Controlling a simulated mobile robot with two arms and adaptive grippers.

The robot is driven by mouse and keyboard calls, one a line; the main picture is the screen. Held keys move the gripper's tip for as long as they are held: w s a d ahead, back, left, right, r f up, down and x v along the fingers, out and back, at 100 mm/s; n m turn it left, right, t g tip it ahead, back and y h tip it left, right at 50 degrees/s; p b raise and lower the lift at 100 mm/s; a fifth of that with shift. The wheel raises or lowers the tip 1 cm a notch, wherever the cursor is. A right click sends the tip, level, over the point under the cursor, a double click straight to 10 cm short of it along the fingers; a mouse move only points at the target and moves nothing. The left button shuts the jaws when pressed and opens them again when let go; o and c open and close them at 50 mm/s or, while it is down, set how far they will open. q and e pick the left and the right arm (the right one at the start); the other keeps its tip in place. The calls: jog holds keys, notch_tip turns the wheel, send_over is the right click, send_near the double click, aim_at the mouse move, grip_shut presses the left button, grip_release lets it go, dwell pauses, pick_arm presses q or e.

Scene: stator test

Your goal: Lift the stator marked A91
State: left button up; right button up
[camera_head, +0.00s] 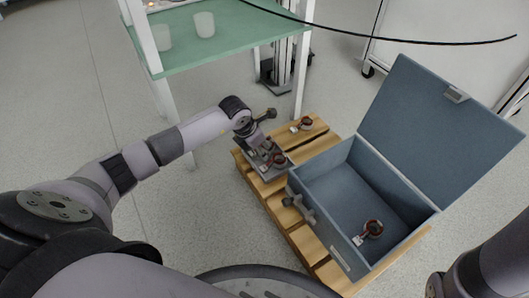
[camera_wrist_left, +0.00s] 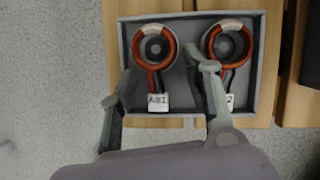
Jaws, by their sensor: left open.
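The stator marked A91 (camera_wrist_left: 154,48) is a copper-red ring with a pale band on top, red and dark leads and a white label. It lies in the left half of a shallow grey tray (camera_wrist_left: 187,17). A second stator (camera_wrist_left: 229,43) lies beside it; its label is partly hidden by a finger, with a 2 showing. My left gripper (camera_wrist_left: 163,72) is open, its fingers apart on either side of the A91 leads, with nothing held. In the head view my left gripper (camera_head: 262,146) is over the tray (camera_head: 268,176) and partly hides it.
The tray sits on a wooden pallet (camera_head: 275,205). Another stator (camera_head: 305,123) lies at the pallet's back. An open blue box (camera_head: 330,190) stands to the right with a stator (camera_head: 373,228) inside. A green-topped table (camera_head: 235,38) stands behind.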

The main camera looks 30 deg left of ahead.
pick_arm(q)
jog(key=shift+c, duration=0.3)
jog(key=c, duration=0.9)
